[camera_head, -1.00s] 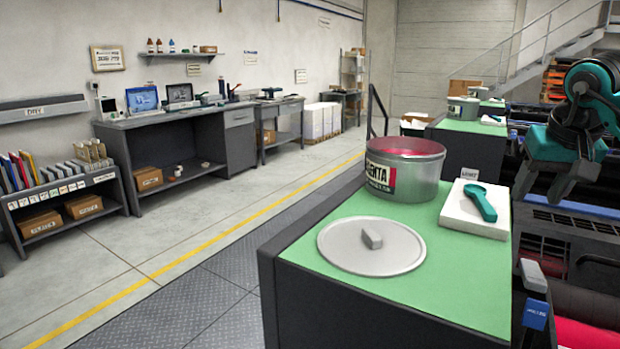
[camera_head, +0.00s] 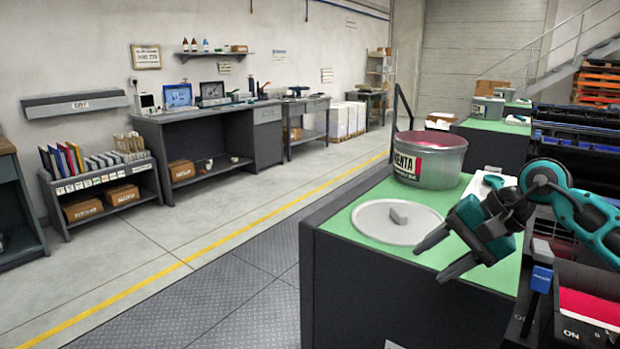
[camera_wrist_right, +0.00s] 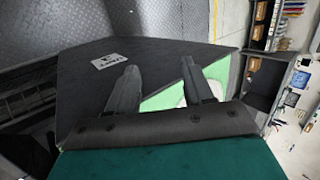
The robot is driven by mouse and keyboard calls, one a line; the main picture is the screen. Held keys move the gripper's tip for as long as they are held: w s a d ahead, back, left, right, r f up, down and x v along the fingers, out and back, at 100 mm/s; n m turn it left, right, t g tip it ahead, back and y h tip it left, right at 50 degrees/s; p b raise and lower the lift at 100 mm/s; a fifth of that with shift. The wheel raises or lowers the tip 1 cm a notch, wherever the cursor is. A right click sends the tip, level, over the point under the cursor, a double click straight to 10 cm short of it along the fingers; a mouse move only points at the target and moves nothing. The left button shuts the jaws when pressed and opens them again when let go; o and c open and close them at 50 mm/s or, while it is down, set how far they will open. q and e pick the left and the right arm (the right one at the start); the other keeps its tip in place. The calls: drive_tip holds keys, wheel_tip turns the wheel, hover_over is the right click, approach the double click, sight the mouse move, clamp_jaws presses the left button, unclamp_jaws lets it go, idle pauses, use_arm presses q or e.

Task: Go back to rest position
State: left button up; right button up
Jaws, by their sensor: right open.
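My right gripper (camera_head: 430,257) is open and empty in the head view, in front of the right part of the near green-topped cabinet. Its two dark fingers point left and down. In the right wrist view the open fingers (camera_wrist_right: 162,92) show against the cabinet's dark side (camera_wrist_right: 80,85), with nothing between them. My left gripper is not in view.
A magenta ink tin (camera_head: 420,170) stands open on the green top, with its grey lid (camera_head: 370,222) lying flat in front. A white pad (camera_head: 478,187) is partly hidden by my right arm. The floor to the left (camera_head: 225,240) is clear.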

drive_tip(key=s+a+f+m+t+y, duration=0.25)
drive_tip(key=a+m+y, duration=0.35)
drive_tip(key=a+m, duration=0.3)
drive_tip(key=s+a+f+m+t+y, duration=0.1)
drive_tip(key=s+a+m+t+y, duration=0.15)
drive_tip(key=a+m+y, duration=0.55)
drive_tip(key=s+d+f+m+t+h, duration=0.2)
drive_tip(key=d+f+m+t+h, duration=0.35)
drive_tip(key=m, duration=0.95)
drive_tip(key=s+d+f+m+t+h, duration=0.1)
drive_tip(key=d+f+m+t+h, duration=0.15)
drive_tip(key=f+m+h, duration=0.95)
drive_tip(key=s+d+f+m+g, duration=0.1)
drive_tip(key=s+f+m+g, duration=0.2)
drive_tip(key=m, duration=0.6)
drive_tip(key=s+d+f+m+g+h, duration=0.1)
drive_tip(key=s+f+m+g, duration=0.1)
drive_tip(key=s+f+m, duration=0.5)
drive_tip(key=s+m, duration=0.2)
drive_tip(key=s, duration=0.1)
drive_tip(key=shift+s+d+f+g, duration=0.2)
drive_tip(key=shift+f+g, duration=0.15)
drive_tip(key=shift+g, duration=0.05)
